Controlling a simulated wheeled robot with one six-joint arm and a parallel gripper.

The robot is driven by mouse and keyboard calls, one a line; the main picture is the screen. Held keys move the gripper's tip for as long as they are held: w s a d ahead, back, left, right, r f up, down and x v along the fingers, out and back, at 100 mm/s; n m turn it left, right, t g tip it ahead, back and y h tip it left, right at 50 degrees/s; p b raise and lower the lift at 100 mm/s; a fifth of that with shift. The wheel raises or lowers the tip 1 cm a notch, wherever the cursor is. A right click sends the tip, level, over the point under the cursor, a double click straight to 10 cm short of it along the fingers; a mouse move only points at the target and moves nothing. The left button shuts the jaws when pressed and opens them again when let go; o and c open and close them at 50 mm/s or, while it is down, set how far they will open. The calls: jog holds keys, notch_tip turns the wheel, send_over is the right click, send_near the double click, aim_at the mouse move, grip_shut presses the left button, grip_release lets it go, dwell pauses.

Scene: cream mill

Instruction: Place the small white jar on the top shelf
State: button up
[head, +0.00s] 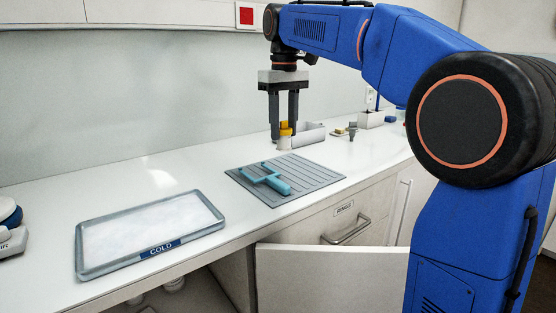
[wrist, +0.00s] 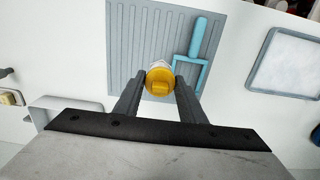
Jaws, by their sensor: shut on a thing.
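A small white jar with a yellow lid (head: 285,143) is between the fingers of my gripper (head: 284,132). My gripper points straight down and is shut on the jar. In the wrist view the yellow lid (wrist: 160,82) shows from above between the two fingertips, with a little white at its far edge. The jar is upright, just behind the grey ribbed mat (head: 318,174); I cannot tell whether its base touches the counter. No top shelf is clearly visible. An open space under the counter (head: 200,292) shows some pale round items inside, partly cut off.
A teal fork-shaped tool (head: 272,181) lies on the mat. A metal tray marked COLD (head: 92,272) lies at front left. A pale open bin (head: 313,136) is behind the jar. A cabinet door (head: 335,280) stands open below the drawer handle (head: 346,232). The counter's back left is clear.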

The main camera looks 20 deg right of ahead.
jog(key=shift+f, duration=3.6)
jog(key=o, duration=1)
jog(key=shift+f, duration=0.1)
